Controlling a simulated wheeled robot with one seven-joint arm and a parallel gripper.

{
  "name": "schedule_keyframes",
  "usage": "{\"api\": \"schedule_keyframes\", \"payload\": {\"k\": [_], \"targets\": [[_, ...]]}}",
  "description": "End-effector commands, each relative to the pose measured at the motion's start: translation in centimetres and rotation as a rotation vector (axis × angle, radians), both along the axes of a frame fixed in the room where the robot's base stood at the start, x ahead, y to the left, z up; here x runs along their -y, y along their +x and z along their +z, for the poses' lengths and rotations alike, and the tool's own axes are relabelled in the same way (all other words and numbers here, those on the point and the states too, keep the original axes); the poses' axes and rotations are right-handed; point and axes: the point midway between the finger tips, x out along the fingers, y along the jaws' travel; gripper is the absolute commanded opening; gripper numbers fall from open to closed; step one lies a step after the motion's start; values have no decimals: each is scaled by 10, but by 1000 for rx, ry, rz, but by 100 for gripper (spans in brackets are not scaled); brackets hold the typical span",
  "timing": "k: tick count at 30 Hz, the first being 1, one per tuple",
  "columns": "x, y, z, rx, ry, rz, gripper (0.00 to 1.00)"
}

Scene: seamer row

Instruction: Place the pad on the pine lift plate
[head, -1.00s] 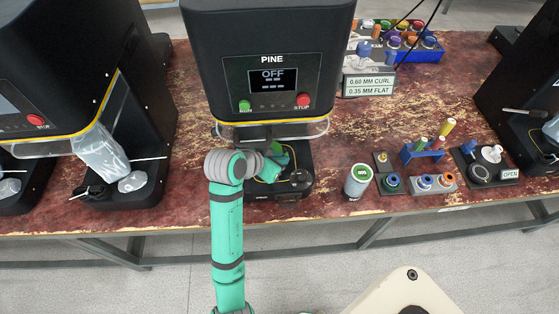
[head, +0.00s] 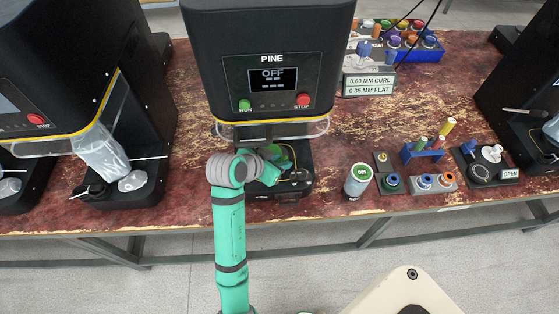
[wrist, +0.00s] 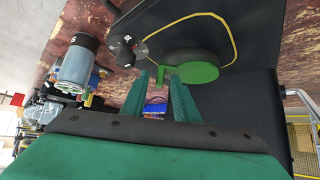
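The pad is a green disc (wrist: 190,66) with a small upright tab at its near edge. In the wrist view it lies over the black base of the PINE machine, inside a yellow outline. Part of it shows in the head view (head: 287,153). The lift plate is hidden beneath the pad, so I cannot see the contact clearly. My gripper (wrist: 161,78) has its two green fingers apart, one on each side of the tab, with a gap visible on the left side. In the head view my gripper (head: 270,172) is low in front of the machine, partly covering the base.
The PINE machine (head: 268,60) hangs above, with a clear guard (head: 305,130) just over my gripper. A black knob (wrist: 125,55) stands beside the pad. A grey canister (head: 357,181) and small tool stands (head: 435,183) are to the right. Another machine (head: 60,90) is at left.

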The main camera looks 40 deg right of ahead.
Motion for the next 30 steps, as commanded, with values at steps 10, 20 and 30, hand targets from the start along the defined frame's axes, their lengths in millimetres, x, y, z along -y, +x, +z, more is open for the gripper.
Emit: {"api": "schedule_keyframes", "payload": {"k": [10, 20, 30], "targets": [[-29, -6, 32, 4, 0, 1, 27], [-70, -16, 75, 4, 0, 1, 27], [-83, -20, 88, 0, 0, 0, 27]]}}
